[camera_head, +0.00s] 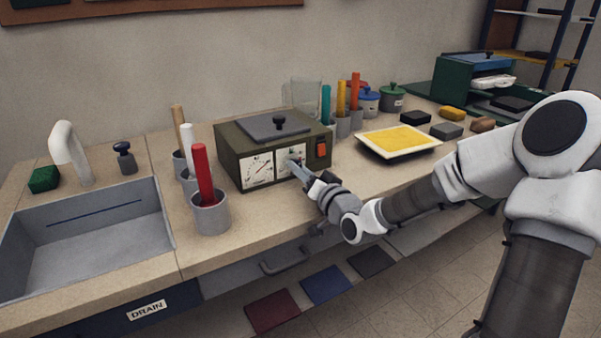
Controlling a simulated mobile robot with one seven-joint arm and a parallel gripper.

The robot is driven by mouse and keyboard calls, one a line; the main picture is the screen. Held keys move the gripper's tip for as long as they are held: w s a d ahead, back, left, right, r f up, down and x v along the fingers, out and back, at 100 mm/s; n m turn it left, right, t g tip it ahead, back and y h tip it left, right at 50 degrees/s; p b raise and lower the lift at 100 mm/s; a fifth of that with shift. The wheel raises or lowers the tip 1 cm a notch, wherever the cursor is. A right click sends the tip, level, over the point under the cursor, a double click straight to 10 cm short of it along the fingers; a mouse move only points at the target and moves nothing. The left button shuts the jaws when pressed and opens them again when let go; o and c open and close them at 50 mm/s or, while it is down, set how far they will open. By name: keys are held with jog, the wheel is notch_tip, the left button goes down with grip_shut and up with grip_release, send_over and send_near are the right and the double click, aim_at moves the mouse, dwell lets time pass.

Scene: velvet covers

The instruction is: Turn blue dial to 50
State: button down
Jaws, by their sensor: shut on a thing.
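An olive-green box (228,160) with a grey lid stands on the counter. Its front has two white dial faces: a left dial face (258,171) with a reddish needle, and a right dial face (281,158). My gripper (295,165) reaches in from the right and is shut on the knob at the right dial face. The fingers hide most of this knob, so its blue colour and exact setting cannot be read. An orange-red switch (321,149) sits on the box front, to the right of the gripper.
A grey cup (211,215) with a red rod stands close in front of the box's left side. More cups with rods stand behind it and right of the box. A sink (90,245) lies at left.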

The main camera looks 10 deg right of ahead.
jog(key=n+b, duration=0.2)
jog(key=n, duration=0.2)
jog(key=shift+f+n, duration=0.15)
jog(key=shift+n, duration=0.15)
jog(key=shift+n+b, duration=1.2)
jog(key=shift+n, duration=0.3)
jog(key=c, duration=0.5)
grip_release()
jog(key=shift+s, duration=0.1)
